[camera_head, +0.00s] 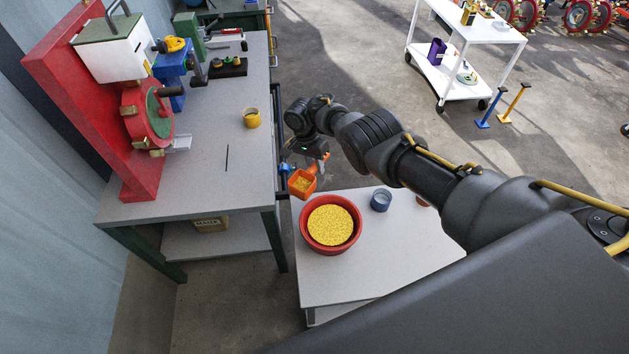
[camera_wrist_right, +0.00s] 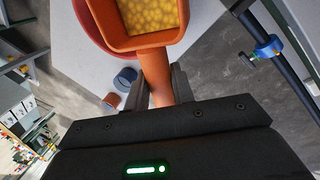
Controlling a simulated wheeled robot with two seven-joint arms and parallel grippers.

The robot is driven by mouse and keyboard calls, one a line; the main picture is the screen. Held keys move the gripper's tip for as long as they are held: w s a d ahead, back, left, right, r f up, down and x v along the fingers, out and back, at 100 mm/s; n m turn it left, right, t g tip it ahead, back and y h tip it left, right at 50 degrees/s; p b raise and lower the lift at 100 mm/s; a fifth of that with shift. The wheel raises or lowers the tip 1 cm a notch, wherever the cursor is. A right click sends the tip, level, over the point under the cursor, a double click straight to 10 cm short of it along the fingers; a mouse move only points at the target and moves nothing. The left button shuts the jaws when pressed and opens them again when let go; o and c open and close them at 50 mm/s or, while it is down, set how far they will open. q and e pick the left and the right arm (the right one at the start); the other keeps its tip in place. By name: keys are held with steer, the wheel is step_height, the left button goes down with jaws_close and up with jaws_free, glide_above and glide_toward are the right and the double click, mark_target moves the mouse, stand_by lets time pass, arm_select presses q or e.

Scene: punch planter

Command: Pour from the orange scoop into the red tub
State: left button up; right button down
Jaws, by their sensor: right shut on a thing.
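The orange scoop (camera_head: 302,183) holds yellow grains and is held up just behind the far edge of the red tub in the head view. The red tub (camera_head: 330,246) stands on a light grey table and is filled with yellow grains. My right gripper (camera_head: 318,160) is shut on the scoop's handle; in the right wrist view the handle (camera_wrist_right: 154,75) runs between the fingers (camera_wrist_right: 160,92). The scoop's bowl (camera_wrist_right: 148,38) looks nearly level there, with yellow grains inside. The tub's rim (camera_wrist_right: 90,28) shows behind the bowl. My left gripper is not in view.
A blue-grey cup (camera_head: 381,200) stands right of the tub, with an orange-brown pot (camera_head: 422,201) partly hidden by my arm. A workbench (camera_head: 215,185) on the left bears a yellow cup (camera_head: 251,118) and a red press (camera_head: 95,100). The small table's front (camera_head: 345,285) is clear.

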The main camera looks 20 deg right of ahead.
step_height(320, 180, down, 7)
steer(key=b, duration=0.6)
steer(key=shift+w+f+b, duration=0.2)
steer(key=shift+b, duration=0.1)
steer(key=shift+a+r, duration=0.1)
